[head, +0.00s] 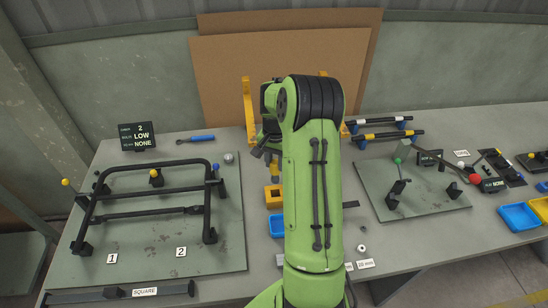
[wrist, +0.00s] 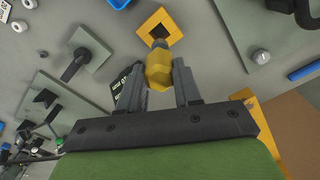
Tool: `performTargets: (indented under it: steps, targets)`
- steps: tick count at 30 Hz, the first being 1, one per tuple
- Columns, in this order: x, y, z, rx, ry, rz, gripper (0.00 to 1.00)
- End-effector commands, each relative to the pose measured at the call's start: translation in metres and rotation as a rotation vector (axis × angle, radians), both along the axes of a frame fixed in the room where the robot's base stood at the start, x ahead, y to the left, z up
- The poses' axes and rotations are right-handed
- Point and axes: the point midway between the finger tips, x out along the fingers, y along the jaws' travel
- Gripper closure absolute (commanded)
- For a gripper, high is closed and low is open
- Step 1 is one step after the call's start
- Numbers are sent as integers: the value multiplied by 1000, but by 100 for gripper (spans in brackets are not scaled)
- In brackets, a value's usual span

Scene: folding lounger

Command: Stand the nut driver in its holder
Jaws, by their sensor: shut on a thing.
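The nut driver (wrist: 159,72) has a yellow faceted handle and a short grey shaft. My gripper (wrist: 160,82) is shut on the handle, with a dark finger on each side. The holder (wrist: 149,21) is a yellow square block with a dark square hole, just beyond the shaft in the wrist view. The shaft tip overlaps the hole's near edge there; I cannot tell whether it is inside or above it. In the head view the holder (head: 273,197) stands left of my green arm, which hides most of the gripper.
A blue tray (head: 278,225) lies just in front of the holder. A green board with a black tube frame (head: 150,212) fills the left of the bench. A blue-handled tool (head: 196,139) lies behind it. Another fixture board (head: 415,195) is at right.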

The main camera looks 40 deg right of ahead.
Motion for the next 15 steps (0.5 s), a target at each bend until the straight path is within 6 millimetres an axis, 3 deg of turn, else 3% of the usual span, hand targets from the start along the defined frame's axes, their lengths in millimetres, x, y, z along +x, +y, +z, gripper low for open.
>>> performTargets:
  steps: [8,15]
  targets:
    - [0,0,-3,0,0,-1,100]
    - [0,0,-26,0,0,-1,100]
